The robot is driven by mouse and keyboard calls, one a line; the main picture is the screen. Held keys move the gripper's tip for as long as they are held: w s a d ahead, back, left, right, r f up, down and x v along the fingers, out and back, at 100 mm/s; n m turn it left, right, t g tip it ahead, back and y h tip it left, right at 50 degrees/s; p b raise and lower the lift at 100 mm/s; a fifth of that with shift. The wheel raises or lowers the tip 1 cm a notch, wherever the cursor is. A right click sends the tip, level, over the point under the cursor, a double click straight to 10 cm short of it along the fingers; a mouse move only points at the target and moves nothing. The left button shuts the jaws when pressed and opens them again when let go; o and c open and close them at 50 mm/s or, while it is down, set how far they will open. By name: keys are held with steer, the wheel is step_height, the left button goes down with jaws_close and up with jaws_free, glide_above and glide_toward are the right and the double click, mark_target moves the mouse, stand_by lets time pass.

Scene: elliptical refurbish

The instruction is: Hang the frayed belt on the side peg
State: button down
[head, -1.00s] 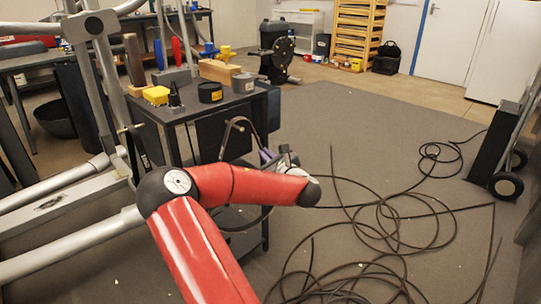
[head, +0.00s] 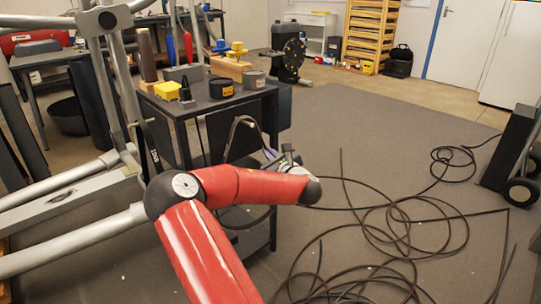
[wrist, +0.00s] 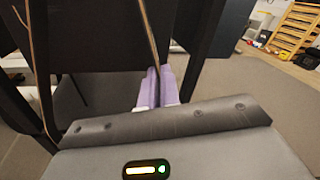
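The frayed belt (head: 236,121) is a thin dark loop hanging at the near right side of the dark tool cart (head: 185,116). In the wrist view one strand of the belt (wrist: 147,28) runs down between the purple fingers, and another strand hangs at the left. My gripper (head: 270,154) is shut on the belt beside the cart; its purple fingertips also show in the wrist view (wrist: 157,84), close together. My red forearm hides part of the loop. I cannot make out the side peg in either view.
A grey metal frame (head: 122,100) stands at the left. Black cable (head: 385,225) lies in coils on the floor at the right. The grey mat behind it is clear.

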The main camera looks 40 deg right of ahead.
stand_by(0.4)
steer(key=c, duration=1.6)
jaws_free()
steer(key=shift+o, duration=0.2)
